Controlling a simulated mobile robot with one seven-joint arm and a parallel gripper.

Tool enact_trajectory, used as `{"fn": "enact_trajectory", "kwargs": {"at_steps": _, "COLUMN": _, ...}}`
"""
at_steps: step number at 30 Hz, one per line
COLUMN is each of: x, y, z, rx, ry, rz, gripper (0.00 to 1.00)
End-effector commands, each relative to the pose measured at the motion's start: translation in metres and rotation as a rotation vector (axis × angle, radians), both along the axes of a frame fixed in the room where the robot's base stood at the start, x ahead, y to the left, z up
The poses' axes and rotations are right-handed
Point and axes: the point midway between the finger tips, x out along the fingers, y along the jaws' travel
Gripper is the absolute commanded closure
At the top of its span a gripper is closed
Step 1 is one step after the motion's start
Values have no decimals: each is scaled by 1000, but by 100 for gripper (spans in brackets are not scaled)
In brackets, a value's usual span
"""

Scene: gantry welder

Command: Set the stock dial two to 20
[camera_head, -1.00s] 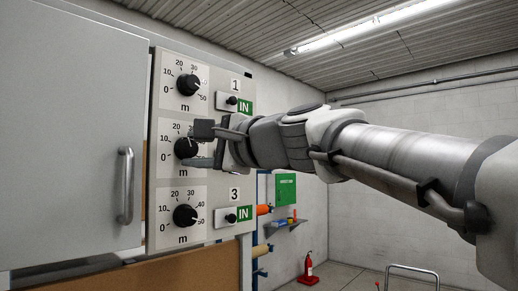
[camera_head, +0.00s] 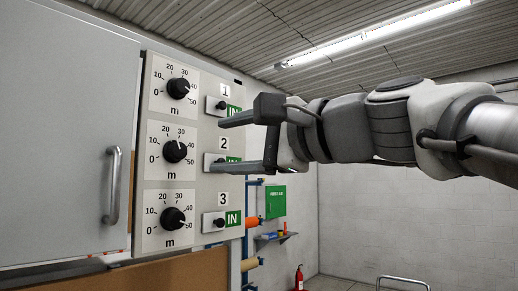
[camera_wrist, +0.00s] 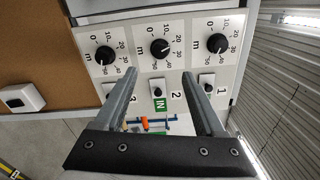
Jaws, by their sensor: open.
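Stock dial two (camera_head: 175,152) is the black knob in the middle of the control panel's column of dials, with a scale from 0 to 50 in m. Its pointer seems turned to the upper right, around 30, but the mark is too small to read surely. It also shows in the wrist view (camera_wrist: 160,47), ahead of and between the fingers. My gripper (camera_head: 218,146) is open and empty, to the right of the dial and apart from it. In the wrist view my gripper (camera_wrist: 160,73) has both fingers spread wide. The number 2 label (camera_head: 223,143) shows between the fingers.
Dial one (camera_head: 178,88) is above and dial three (camera_head: 173,218) below, both pointing near 50. Small IN switches (camera_head: 220,222) sit right of the dials. A cabinet door handle (camera_head: 115,185) sticks out at left. Open room lies to the right.

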Motion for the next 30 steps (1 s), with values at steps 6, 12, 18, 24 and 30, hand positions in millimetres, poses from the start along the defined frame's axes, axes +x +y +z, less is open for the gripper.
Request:
{"fn": "enact_trajectory", "kwargs": {"at_steps": 6, "x": -28, "y": -33, "z": 0, "rx": 1, "ry": -3, "rz": -2, "gripper": 28}}
{"fn": "enact_trajectory", "kwargs": {"at_steps": 12, "x": -39, "y": -46, "z": 0, "rx": 0, "ry": 0, "rz": -1, "gripper": 28}}
{"fn": "enact_trajectory", "kwargs": {"at_steps": 18, "x": -41, "y": -48, "z": 0, "rx": 0, "ry": 1, "rz": 0, "gripper": 28}}
{"fn": "enact_trajectory", "kwargs": {"at_steps": 24, "x": -41, "y": -47, "z": 0, "rx": -1, "ry": 1, "rz": 0, "gripper": 28}}
{"fn": "enact_trajectory", "kwargs": {"at_steps": 30, "x": -40, "y": -48, "z": -4, "rx": -11, "ry": 1, "rz": -3, "gripper": 28}}
